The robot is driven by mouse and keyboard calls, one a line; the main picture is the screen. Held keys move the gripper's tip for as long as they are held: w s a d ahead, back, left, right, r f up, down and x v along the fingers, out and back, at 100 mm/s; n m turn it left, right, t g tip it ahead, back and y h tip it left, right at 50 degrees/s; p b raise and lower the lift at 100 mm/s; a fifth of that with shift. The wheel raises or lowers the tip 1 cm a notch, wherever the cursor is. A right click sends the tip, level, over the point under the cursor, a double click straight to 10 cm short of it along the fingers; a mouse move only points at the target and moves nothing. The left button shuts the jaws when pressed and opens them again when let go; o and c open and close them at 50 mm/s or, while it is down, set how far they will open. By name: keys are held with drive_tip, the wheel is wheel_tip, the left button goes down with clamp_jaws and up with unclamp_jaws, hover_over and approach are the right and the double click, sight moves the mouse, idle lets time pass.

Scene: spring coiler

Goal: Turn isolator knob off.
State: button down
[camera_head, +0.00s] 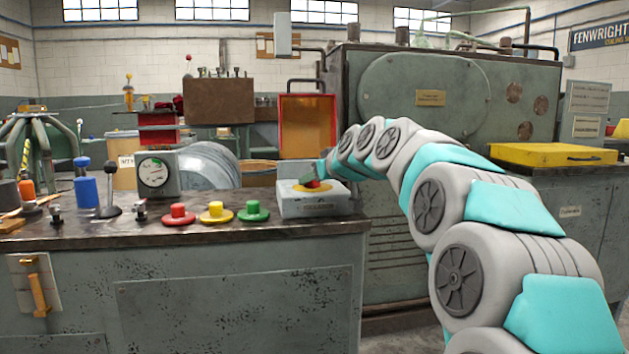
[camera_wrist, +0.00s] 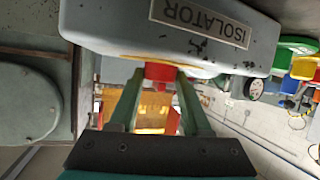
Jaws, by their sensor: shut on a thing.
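The isolator is a pale grey box (camera_head: 312,208) at the right end of the bench, with its ISOLATOR label on the front. A small red knob (camera_head: 314,184) sits on a yellow patch on its top. My gripper (camera_head: 306,180) reaches down to the knob from the right and partly covers it. In the wrist view the isolator box (camera_wrist: 120,22) fills the top, upside down, and the red knob (camera_wrist: 160,71) is between my two green fingers. My gripper is shut on the knob. The knob's exact angle cannot be read.
Red (camera_head: 179,214), yellow (camera_head: 216,212) and green (camera_head: 252,211) push buttons stand in a row left of the isolator. Further left are a dial gauge (camera_head: 154,173), levers and a blue-topped lever (camera_head: 83,163). A large green machine (camera_head: 440,90) stands behind my arm.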

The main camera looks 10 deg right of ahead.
drive_tip(key=shift+f+n+y+b, duration=0.25)
drive_tip(key=shift+n+y+b, duration=0.05)
drive_tip(key=shift+b, duration=0.3)
drive_tip(key=shift+w+n+y+b, duration=0.1)
drive_tip(key=shift+n+y+b, duration=0.2)
drive_tip(key=shift+b, duration=0.05)
drive_tip(key=shift+d+r+n+g+y+b, duration=0.1)
drive_tip(key=shift+d+n+g+y+b, duration=0.1)
drive_tip(key=shift+n+g+y, duration=0.3)
drive_tip(key=shift+d+r+n+g+y+b, duration=0.1)
drive_tip(key=shift+n+g+y+b, duration=0.15)
drive_tip(key=shift+n+y, duration=0.45)
drive_tip(key=n+g+y+p, duration=0.1)
drive_tip(key=p, duration=0.1)
drive_tip(key=n+g+y+p, duration=0.1)
drive_tip(key=p, duration=0.1)
drive_tip(key=shift+w+d+r+n, duration=0.1)
drive_tip(key=shift+w+r+n, duration=0.1)
drive_tip(key=shift+n, duration=0.1)
drive_tip(key=shift+n+g+y+p, duration=0.6)
drive_tip(key=shift+g+p, duration=0.05)
drive_tip(key=shift+p, duration=0.5)
drive_tip(key=shift+f+n+y+p, duration=0.15)
drive_tip(key=shift+n+y+p, duration=0.15)
drive_tip(key=shift+p, duration=0.25)
drive_tip(key=shift+c, duration=1.8)
unclamp_jaws()
